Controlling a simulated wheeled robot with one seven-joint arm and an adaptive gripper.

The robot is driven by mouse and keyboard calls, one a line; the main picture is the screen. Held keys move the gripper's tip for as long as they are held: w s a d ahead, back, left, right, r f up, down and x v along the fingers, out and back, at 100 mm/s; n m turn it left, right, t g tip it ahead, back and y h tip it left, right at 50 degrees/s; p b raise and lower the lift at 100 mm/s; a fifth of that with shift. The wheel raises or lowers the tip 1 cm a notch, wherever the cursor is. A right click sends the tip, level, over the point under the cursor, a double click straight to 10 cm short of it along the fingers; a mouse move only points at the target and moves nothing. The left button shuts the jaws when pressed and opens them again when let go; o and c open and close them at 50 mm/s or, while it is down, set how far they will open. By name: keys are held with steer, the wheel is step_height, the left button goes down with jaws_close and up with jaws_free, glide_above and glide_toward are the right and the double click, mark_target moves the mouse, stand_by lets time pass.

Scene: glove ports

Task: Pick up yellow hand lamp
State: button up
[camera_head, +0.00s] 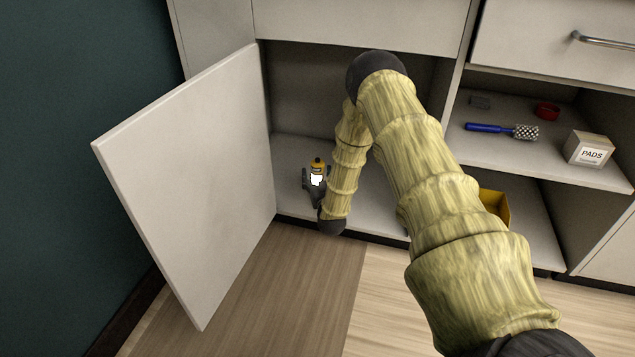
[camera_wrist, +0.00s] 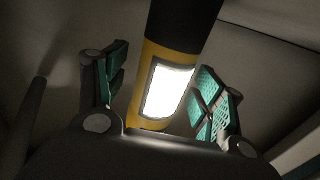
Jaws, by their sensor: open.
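The yellow hand lamp (camera_head: 317,168) stands inside the open cabinet, on its floor, in the head view. It has a dark top and a bright lit white panel. In the wrist view the lamp (camera_wrist: 150,95) fills the middle, slightly tilted in the picture, between the two green-padded fingers. My gripper (camera_wrist: 160,92) is open around the lamp, with a visible gap beside the left finger; the right finger is closer to the lamp. In the head view my gripper (camera_head: 315,183) is small and dark at the lamp, and my arm covers part of the cabinet.
A white cabinet door (camera_head: 195,180) stands open on the left. To the right, a shelf holds a blue-handled brush (camera_head: 500,130), a red item (camera_head: 547,112), a grey block (camera_head: 480,102) and a PADS box (camera_head: 590,150). A yellow bin (camera_head: 495,205) sits below, partly behind my arm.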

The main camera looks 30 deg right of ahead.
steer(key=shift+c, duration=0.4)
steer(key=c, duration=1.1)
steer(key=shift+r, duration=0.1)
